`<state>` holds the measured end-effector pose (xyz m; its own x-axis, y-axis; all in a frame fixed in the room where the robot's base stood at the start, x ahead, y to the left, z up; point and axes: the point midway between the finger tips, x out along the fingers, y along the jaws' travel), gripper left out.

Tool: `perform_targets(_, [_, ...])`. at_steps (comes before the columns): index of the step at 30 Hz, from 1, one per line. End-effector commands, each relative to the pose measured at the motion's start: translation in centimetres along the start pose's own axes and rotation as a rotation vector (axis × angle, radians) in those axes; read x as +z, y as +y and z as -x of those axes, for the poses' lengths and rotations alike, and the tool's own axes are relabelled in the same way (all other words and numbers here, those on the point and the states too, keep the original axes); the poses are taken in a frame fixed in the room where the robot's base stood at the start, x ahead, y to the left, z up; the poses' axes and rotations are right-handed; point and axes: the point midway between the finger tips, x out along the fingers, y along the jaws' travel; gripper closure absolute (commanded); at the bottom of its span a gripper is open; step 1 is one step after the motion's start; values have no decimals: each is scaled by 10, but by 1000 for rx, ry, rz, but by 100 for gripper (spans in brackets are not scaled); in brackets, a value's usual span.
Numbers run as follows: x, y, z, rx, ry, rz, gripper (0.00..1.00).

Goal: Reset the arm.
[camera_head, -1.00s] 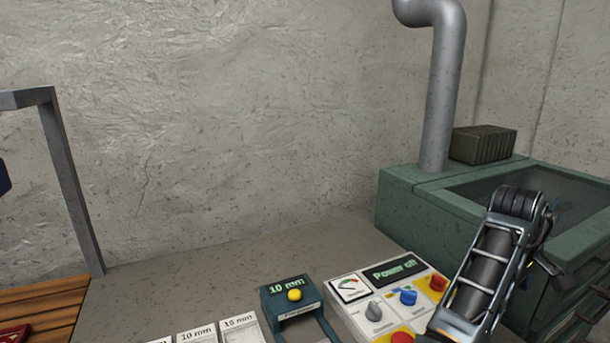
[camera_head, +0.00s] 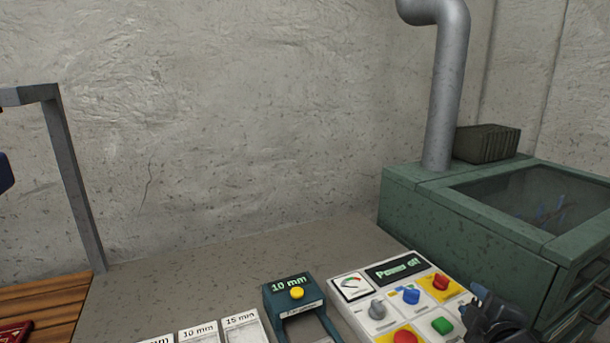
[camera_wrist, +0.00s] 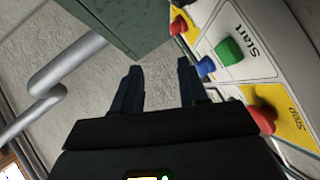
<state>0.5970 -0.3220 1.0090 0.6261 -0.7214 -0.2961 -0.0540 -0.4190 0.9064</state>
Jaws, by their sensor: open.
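My gripper (camera_wrist: 160,88) is open in the wrist view, its two dark fingers apart with nothing between them. Beyond them lie the grey wall and the edge of the green machine. In the head view only a dark part of my arm's end shows at the lower right, over the right side of the control panel (camera_head: 378,311); the fingertips are hard to make out there. The panel's green start button (camera_wrist: 229,50) and red stop button (camera_wrist: 262,119) are right of the fingers in the wrist view. The panel display reads "Power off".
A green machine (camera_head: 425,215) with a glass top stands at the right, with a grey pipe (camera_head: 445,90) rising from it. A teal "10 mm" unit with a yellow button (camera_head: 297,293) and labelled cards (camera_head: 240,327) sit left of the panel. The bench behind them is clear.

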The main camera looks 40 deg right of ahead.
Motion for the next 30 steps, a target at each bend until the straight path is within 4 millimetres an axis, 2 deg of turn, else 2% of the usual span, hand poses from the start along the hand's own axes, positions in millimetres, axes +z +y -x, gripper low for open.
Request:
perform_targets(1, [-4, -17, 15, -30, 58, -10, 57])
perform_targets(3, [-13, -38, 38, -71, 143, -46, 57])
perform_targets(5, [-20, -56, 59, -113, 211, -86, 57])
perform_targets(9, [-31, -92, 116, -230, 348, -207, 57])
perform_targets(15, [-39, -125, 208, -420, 478, -444, 57])
perform_targets(18, [-41, -130, 254, -512, 511, -583, 57])
perform_targets(22, [-42, -128, 302, -603, 525, -756, 57])
perform_targets(25, [-43, -124, 327, -646, 525, -854, 57])
perform_targets(30, [-44, -119, 344, -674, 521, -934, 57])
